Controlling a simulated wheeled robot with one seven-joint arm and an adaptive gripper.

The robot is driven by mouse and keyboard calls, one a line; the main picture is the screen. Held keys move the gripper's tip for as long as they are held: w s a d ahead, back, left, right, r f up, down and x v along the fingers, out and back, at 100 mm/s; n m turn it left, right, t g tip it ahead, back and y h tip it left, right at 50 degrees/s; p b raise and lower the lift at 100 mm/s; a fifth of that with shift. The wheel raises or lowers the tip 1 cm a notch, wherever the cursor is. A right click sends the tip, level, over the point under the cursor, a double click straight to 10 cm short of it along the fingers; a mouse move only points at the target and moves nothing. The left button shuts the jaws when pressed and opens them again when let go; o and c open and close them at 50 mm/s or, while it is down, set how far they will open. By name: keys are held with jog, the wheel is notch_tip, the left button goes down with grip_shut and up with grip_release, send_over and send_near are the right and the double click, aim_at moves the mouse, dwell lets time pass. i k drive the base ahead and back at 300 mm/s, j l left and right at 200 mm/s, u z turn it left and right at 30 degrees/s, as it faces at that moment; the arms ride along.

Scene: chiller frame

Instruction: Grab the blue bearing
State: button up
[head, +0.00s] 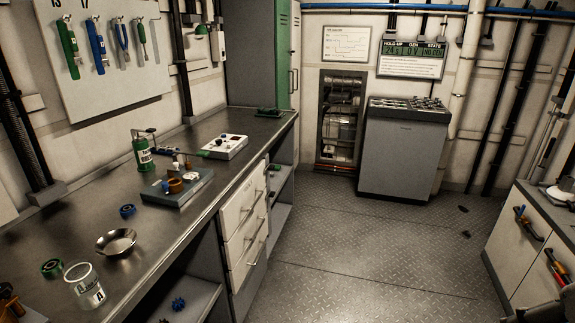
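A small blue ring-shaped part (127,211), which looks like the blue bearing, lies on the dark metal workbench (75,235) at the left. It sits behind a shallow metal bowl (116,242) and left of a grey-blue block with parts on it. Nothing touches it. My gripper is not in view.
Around it stand a green canister (143,154), the grey-blue block (178,190), a white control box (224,147), a green ring (52,267) and a clear jar (84,286). A blue gear-like part (178,303) lies on the lower shelf. The floor (365,255) is mostly clear.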

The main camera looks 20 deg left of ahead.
aim_at(128, 210)
jog(key=i+u, duration=0.1)
jog(key=i, duration=0.6)
jog(key=i+l+u, duration=0.15)
jog(key=i, duration=0.6)
jog(key=i+u, duration=0.25)
jog(key=u, duration=0.2)
jog(key=i+u, duration=0.25)
jog(key=u, duration=0.25)
jog(key=i+l+u, duration=0.2)
jog(key=u, duration=0.25)
jog(key=i+u, duration=0.25)
jog(key=u, duration=0.2)
jog(key=i+l+u, duration=0.15)
jog(key=u, duration=0.3)
jog(key=i+l+u, duration=0.2)
jog(key=u, duration=0.25)
jog(key=i+l, duration=0.05)
jog(key=i, duration=0.05)
